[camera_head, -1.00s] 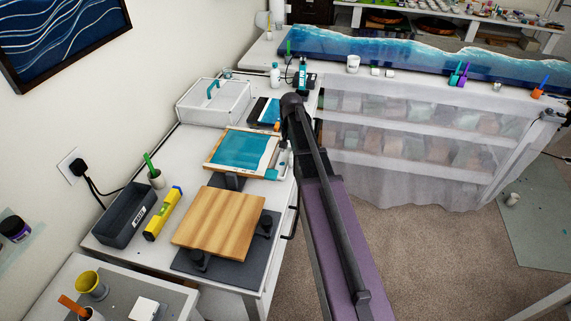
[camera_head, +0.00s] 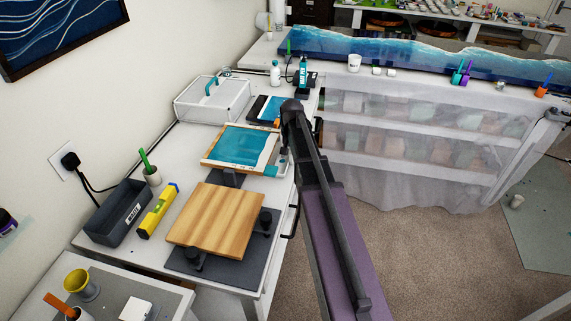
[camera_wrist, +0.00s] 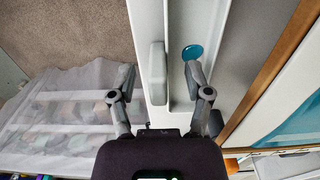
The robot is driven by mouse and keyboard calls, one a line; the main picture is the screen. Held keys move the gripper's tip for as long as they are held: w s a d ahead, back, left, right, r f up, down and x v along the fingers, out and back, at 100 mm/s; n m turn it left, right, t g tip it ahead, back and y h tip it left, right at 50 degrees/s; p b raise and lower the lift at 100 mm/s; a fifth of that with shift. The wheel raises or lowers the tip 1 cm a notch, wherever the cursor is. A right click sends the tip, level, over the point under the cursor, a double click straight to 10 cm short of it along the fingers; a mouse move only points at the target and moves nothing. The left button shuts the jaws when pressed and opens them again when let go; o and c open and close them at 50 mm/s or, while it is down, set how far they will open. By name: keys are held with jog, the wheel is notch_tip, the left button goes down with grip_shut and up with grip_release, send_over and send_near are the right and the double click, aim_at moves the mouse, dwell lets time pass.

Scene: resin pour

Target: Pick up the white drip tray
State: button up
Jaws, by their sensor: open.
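The white drip tray (camera_wrist: 207,25) runs lengthwise through the upper middle of the wrist view, with a teal puddle (camera_wrist: 192,52) on its floor. A pale grey block like a handle (camera_wrist: 157,72) stands along its left side. My gripper (camera_wrist: 158,75) is open, with one finger to the left of the block and the other over the tray near the puddle. The block lies between the fingers, and I see no grip on it. In the head view my arm covers much of the tray beside the teal panel (camera_head: 238,146).
The wood-edged teal panel also shows close to the right finger in the wrist view (camera_wrist: 292,125). A wooden board (camera_head: 215,220), a yellow level (camera_head: 158,211) and a dark bin (camera_head: 118,212) stand nearer on the bench. A white case (camera_head: 212,100) is behind. Carpet lies right of the bench.

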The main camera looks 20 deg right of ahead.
jog(key=shift+f, duration=0.15)
dwell(0.5)
grip_shut()
